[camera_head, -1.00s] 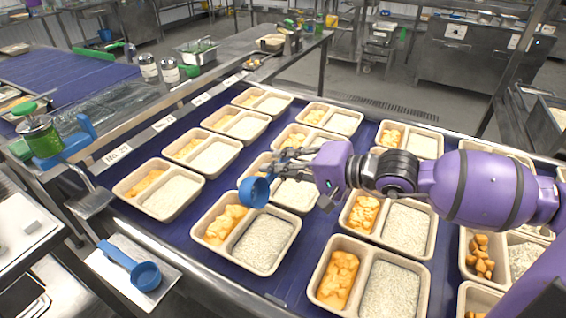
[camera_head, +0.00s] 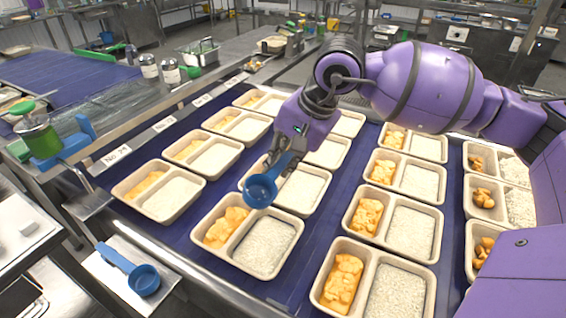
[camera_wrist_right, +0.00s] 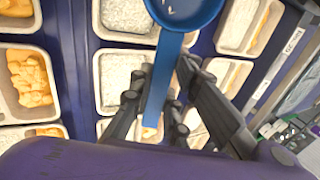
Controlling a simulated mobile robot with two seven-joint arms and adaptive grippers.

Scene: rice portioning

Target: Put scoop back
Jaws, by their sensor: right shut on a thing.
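A blue scoop (camera_head: 260,190) is held by my right gripper (camera_head: 283,166) over the trays on the conveyor. Its bowl points toward the camera, above the rim of a tray with orange food and rice. In the right wrist view my right gripper (camera_wrist_right: 160,105) is shut on the handle of the scoop (camera_wrist_right: 166,65). The inside of the bowl is only partly visible there. A second blue scoop (camera_head: 143,279) lies on a white board (camera_head: 112,278) beside the conveyor at the lower left. My left gripper is not in view.
Rows of two-compartment trays (camera_head: 300,226) with orange food and white rice fill the blue conveyor (camera_head: 195,262). A green-lidded jar (camera_head: 38,139) with a blue holder stands at the left. The conveyor's metal rail separates the trays from the white board.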

